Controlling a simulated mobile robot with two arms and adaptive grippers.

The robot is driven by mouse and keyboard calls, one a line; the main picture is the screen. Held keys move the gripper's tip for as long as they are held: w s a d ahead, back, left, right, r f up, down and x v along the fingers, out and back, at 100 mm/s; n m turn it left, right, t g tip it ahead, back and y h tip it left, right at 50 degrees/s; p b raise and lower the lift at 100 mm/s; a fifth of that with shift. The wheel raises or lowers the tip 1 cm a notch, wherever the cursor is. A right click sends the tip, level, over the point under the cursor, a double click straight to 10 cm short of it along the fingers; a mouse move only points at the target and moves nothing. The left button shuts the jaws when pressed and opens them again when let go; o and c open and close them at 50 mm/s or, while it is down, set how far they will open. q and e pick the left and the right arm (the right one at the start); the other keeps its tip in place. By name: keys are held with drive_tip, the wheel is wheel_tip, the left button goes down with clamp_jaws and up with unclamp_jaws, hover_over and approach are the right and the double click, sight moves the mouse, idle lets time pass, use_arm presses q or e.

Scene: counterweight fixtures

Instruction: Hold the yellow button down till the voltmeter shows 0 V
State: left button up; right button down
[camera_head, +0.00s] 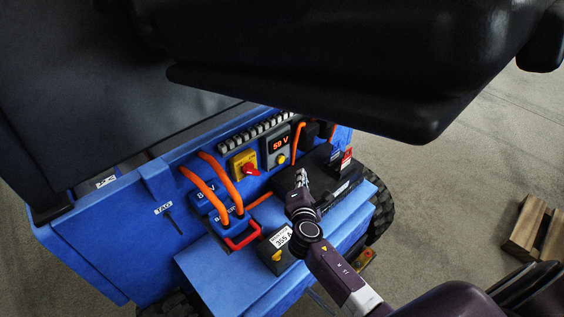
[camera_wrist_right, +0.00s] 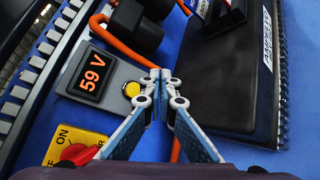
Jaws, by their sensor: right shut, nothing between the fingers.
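The voltmeter (camera_head: 277,145) is a grey box with an orange display on the blue machine; it reads 59 V, also in the right wrist view (camera_wrist_right: 92,74). The yellow button (camera_wrist_right: 132,89) sits on the same grey box beside the display; it also shows in the head view (camera_head: 281,158). My right gripper (camera_head: 301,177) is shut and empty, in front of the voltmeter. In the right wrist view its fingertips (camera_wrist_right: 160,76) appear just right of the yellow button; I cannot tell whether they touch it. My left gripper is not in view.
A red rotary switch on a yellow plate (camera_head: 244,165) is left of the voltmeter. Orange cables (camera_head: 222,176) run to a blue battery connector with a red handle (camera_head: 243,239). A black box (camera_wrist_right: 226,78) lies right of the fingers. A dark seat (camera_head: 330,60) overhangs the machine.

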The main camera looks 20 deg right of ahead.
sight(281, 160)
drive_tip(key=shift+w+a+b, duration=0.25)
drive_tip(key=shift+w+a, duration=0.05)
drive_tip(key=shift+w, duration=0.6)
drive_tip(key=shift+w+a+b, duration=0.25)
drive_tip(key=shift+w+a, duration=0.1)
drive_tip(key=shift+w, duration=0.5)
drive_tip(key=shift+w+a+b, duration=0.25)
drive_tip(key=shift+w+a, duration=0.05)
drive_tip(key=shift+w, duration=0.6)
drive_tip(key=shift+w+a, duration=0.1)
drive_tip(key=shift+w, duration=0.25)
drive_tip(key=shift+w+a+b, duration=0.25)
drive_tip(key=shift+w+b, duration=0.15)
drive_tip(key=shift+w, duration=0.15)
idle(2.3)
drive_tip(key=shift+s, duration=0.1)
idle(1.5)
drive_tip(key=shift+s+d+p, duration=0.35)
drive_tip(key=shift+s+p, duration=0.15)
drive_tip(key=shift+s, duration=0.35)
